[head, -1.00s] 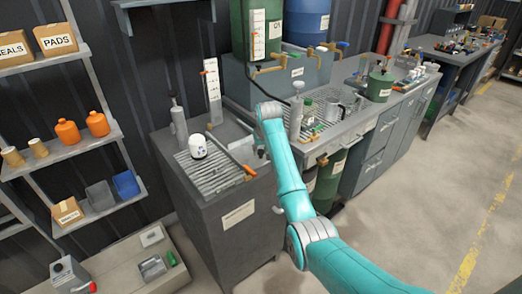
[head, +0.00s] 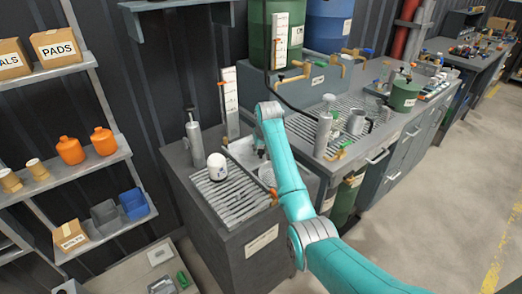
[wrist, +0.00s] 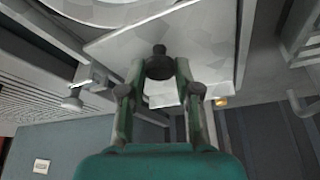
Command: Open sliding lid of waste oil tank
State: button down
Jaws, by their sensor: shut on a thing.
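The waste oil tank (head: 222,245) is a dark grey cabinet. A pale flat lid (head: 240,148) lies on its top, behind a slatted grate (head: 228,198). In the wrist view the lid (wrist: 120,48) is a pale plate with a small dark knob (wrist: 159,66). My gripper (wrist: 160,72) is shut on the knob, one finger on each side. In the head view my arm hides most of my gripper (head: 261,148). A pale round shape (head: 267,173) shows beside my arm on the tank top; the wrist view also shows a round rim (wrist: 108,12).
A white filter (head: 217,167) stands on the grate. A grey pump-like cylinder (head: 195,140) and an upright gauge board (head: 231,100) stand at the back of the tank. A slatted bench (head: 318,140) with cans and taps adjoins on the right. Shelves (head: 80,165) stand left.

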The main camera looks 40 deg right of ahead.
jog(key=c, duration=0.8)
grip_release()
jog(key=shift+c, duration=0.2)
jog(key=v, duration=1.2)
jog(key=shift+s, duration=0.1)
